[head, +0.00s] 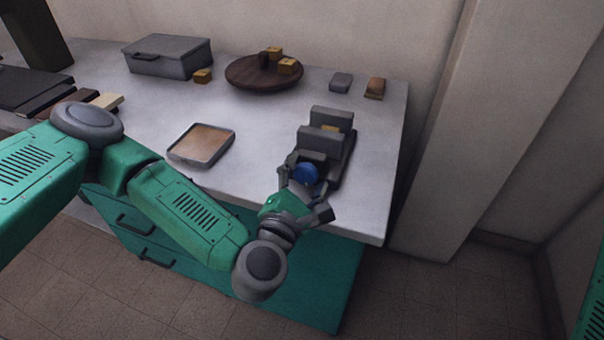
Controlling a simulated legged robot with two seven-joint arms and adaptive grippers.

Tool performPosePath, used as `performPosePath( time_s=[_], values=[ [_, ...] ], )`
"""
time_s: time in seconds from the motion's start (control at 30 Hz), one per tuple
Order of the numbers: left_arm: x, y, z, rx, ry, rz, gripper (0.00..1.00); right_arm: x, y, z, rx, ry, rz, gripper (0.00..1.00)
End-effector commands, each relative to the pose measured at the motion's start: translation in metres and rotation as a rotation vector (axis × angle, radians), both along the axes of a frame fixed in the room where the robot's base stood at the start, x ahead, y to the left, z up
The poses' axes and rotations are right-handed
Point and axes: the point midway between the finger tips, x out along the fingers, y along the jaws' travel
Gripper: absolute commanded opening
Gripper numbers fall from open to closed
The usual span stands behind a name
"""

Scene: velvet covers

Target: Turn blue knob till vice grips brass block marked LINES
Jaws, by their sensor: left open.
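The grey vice (324,136) stands near the right end of the table on a dark base. A brass block (331,128) shows between its two jaws; its marking cannot be read, and I cannot tell whether both jaws touch it. The blue knob (306,173) is at the vice's near end. My left gripper (303,172) is at the knob, with its fingers open on either side of it. Whether the fingers touch the knob is too small to tell. My right gripper does not show.
A shallow tray (184,159) lies left of the vice. Behind stand a lidded grey box (168,65), a round wooden board (240,83) with brass blocks, a small brass block (202,76), a grey block (341,82) and a brown block (375,88). The table's right edge is close to the vice.

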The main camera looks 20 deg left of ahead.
Motion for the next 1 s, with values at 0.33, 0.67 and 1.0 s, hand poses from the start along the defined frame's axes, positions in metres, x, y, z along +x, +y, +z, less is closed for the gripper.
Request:
performPosePath(
  time_s=[0.33,0.67,1.0],
  values=[
    [-0.001,0.01,-0.006,-0.01,0.011,-0.005,0.1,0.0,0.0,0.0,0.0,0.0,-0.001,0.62],
    [-0.001,0.009,-0.008,-0.001,0.014,0.003,0.11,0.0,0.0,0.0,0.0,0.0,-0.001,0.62],
    [-0.001,0.007,-0.004,0.05,0.007,-0.004,0.11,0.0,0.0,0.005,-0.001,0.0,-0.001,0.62]
  ],
)
